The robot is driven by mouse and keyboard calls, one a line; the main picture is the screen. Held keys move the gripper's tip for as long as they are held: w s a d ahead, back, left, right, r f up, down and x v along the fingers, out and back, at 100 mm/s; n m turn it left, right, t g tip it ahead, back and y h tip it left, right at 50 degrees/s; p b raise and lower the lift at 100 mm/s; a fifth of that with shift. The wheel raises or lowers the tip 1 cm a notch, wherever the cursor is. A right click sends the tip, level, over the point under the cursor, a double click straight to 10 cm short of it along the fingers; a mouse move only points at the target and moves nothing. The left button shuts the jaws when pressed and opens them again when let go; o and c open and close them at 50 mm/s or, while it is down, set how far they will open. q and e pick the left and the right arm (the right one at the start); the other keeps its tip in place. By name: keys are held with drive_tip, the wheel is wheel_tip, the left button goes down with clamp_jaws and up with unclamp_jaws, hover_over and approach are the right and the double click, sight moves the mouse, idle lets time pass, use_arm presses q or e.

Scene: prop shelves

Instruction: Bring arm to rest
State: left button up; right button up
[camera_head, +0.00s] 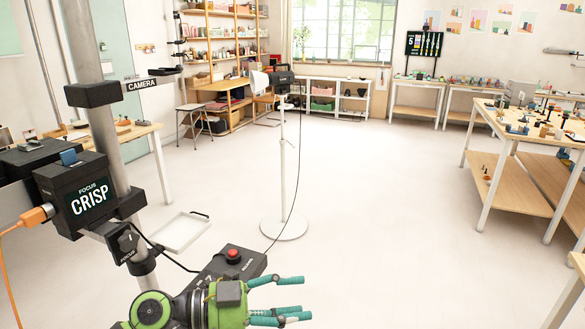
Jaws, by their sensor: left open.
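My left gripper (305,298) is at the bottom middle of the head view, with teal fingers pointing right. The fingers are spread apart with nothing between them, so it is open and empty. My green and black left wrist (228,304) shows behind it. The gripper appears in front of a black box with a red button (232,254). I cannot tell the exact gap between them. My right gripper is not in view.
A grey post carries a black box marked FOCUS CRISP (90,199), with an orange cable. A white tray (180,232) lies left of the button box. A cluttered table (500,140) stands right.

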use_arm(q)
drive_tip(key=w+a+r+n+t+y, duration=0.2)
drive_tip(key=a+n+t+y, duration=0.15)
drive_tip(key=n+t, duration=0.45)
drive_tip(key=w+a+r+n+t+y, duration=0.3)
drive_tip(key=a+n+t, duration=0.2)
drive_tip(key=n+t, duration=0.3)
drive_tip(key=s+a+f+n+g+y, duration=0.2)
drive_tip(key=a+f+n+y, duration=0.25)
drive_tip(key=f, duration=0.25)
drive_tip(key=s+a+f+n+g+y, duration=0.2)
drive_tip(key=a+f+n+y, duration=0.1)
drive_tip(key=a+f+y, duration=0.35)
drive_tip(key=s+f+g+h, duration=0.1)
drive_tip(key=s+f+g, duration=1.1)
drive_tip(key=s+f, duration=0.8)
drive_tip(key=s+f+g, duration=0.1)
drive_tip(key=s+f, duration=0.1)
drive_tip(key=f, duration=0.9)
drive_tip(key=s+f, duration=0.3)
drive_tip(key=f, duration=0.7)
drive_tip(key=s+a+f+g, duration=0.1)
drive_tip(key=s+a+f, duration=0.1)
drive_tip(key=s+f, duration=1.1)
drive_tip(key=shift+s+a+m+g, duration=0.2)
drive_tip(key=shift+s+m+g, duration=0.15)
drive_tip(key=shift+s, duration=0.5)
